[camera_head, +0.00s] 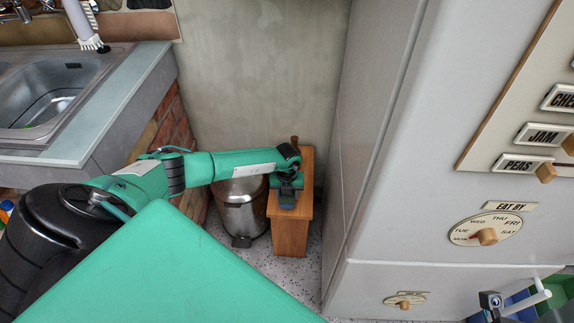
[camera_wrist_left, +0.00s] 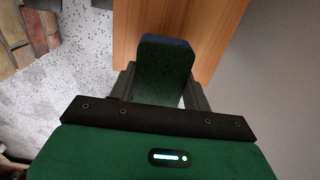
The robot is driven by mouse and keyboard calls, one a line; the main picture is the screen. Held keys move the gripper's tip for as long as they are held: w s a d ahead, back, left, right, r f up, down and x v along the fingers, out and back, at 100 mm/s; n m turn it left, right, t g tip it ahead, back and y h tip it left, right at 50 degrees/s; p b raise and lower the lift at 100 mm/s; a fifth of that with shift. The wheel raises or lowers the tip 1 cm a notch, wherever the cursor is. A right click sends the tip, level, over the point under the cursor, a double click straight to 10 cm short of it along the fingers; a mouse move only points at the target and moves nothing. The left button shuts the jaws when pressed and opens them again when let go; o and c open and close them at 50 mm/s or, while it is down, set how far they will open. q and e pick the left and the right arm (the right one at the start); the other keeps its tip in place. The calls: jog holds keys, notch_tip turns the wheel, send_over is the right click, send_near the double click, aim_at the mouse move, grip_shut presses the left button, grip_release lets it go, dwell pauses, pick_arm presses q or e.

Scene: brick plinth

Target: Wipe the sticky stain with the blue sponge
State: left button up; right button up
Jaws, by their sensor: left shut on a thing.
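My left arm reaches across the head view, and its gripper (camera_head: 289,192) is low over the wooden stand. The left gripper is shut on the sponge, a block with a dark green face and a blue edge. The sponge (camera_wrist_left: 163,68) sits between the two fingers in the left wrist view, over or against the wooden surface. In the head view the gripper mostly hides it. I see no stain in either view; whether it lies under the sponge or gripper I cannot tell. A dark part at the lower right (camera_head: 491,302) may be my right gripper; its jaws are unclear.
The small wooden stand (camera_head: 291,238) has a brown upright object (camera_head: 294,142) at its back. A metal pedal bin (camera_head: 241,212) is close on its left. A large pale fridge (camera_head: 400,200) rises close on its right. A sink (camera_head: 45,95) is at the left.

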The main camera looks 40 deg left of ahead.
pick_arm(q)
jog(key=shift+r+p, duration=0.45)
jog(key=shift+r, duration=0.4)
notch_tip(320, 180, up, 3)
jog(key=p, duration=0.3)
jog(key=shift+r, duration=0.1)
